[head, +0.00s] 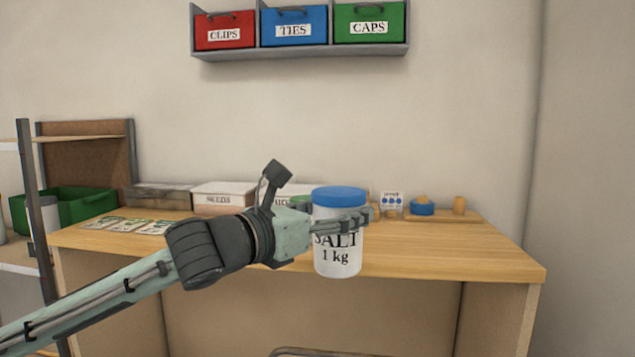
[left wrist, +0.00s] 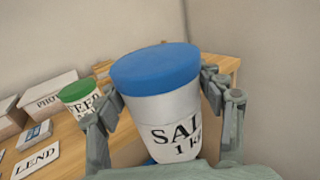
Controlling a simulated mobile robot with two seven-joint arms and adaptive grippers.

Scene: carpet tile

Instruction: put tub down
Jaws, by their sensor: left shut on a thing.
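The tub is white with a blue lid and reads "SALT 1 kg" (head: 337,262). My left gripper (head: 345,224) is shut around its upper body, and the tub is upright in the head view. It overlaps the front edge of the wooden table (head: 450,252); whether its base touches anything cannot be told. In the left wrist view the tub (left wrist: 165,105) fills the middle, with a finger of my left gripper (left wrist: 165,95) on each side. My right gripper is not in view.
Behind the tub stand a white box labelled "SEEDS" (head: 222,197), a green-lidded tub (left wrist: 76,92) and a blue round dish (head: 422,208). Cards (head: 125,224) lie at the table's left. The tabletop's right front is clear. A shelf unit (head: 42,205) stands left.

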